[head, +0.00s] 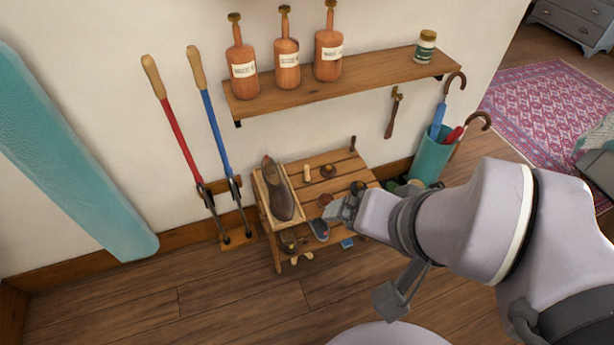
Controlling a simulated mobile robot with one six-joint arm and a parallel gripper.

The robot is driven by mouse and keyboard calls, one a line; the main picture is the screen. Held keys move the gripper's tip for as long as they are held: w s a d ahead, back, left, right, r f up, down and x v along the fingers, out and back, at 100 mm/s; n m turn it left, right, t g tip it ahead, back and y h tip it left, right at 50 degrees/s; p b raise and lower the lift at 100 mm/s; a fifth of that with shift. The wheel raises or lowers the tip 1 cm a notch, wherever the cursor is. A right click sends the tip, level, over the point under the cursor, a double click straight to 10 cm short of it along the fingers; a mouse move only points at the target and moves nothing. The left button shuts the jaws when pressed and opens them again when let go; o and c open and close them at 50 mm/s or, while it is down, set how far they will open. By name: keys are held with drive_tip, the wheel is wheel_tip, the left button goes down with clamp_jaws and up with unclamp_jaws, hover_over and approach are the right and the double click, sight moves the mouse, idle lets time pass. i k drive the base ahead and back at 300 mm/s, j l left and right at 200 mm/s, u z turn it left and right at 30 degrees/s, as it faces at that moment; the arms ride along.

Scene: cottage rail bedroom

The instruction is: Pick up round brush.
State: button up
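Several small round brown items lie on the slatted wooden stand (308,205). One dark round item with a knob (328,171) is near the back of the top. A reddish-brown round item (325,200) is right by my gripper, and a dark item (358,187) is just behind it. I cannot tell for certain which is the round brush. My gripper (335,210) is over the front right of the stand top. Its fingers are small and partly hidden by the wrist, so its opening and any contact are unclear.
A dark shoe (279,193) sits in a wooden tray on the stand's left. A wall shelf (340,88) with bottles and a jar (425,46) overhangs behind. A teal umbrella holder (430,160) stands right; long-handled tools (216,130) lean left.

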sight(306, 178)
drive_tip(key=i+j, duration=0.35)
drive_tip(key=j, duration=0.15)
drive_tip(key=i, duration=0.5)
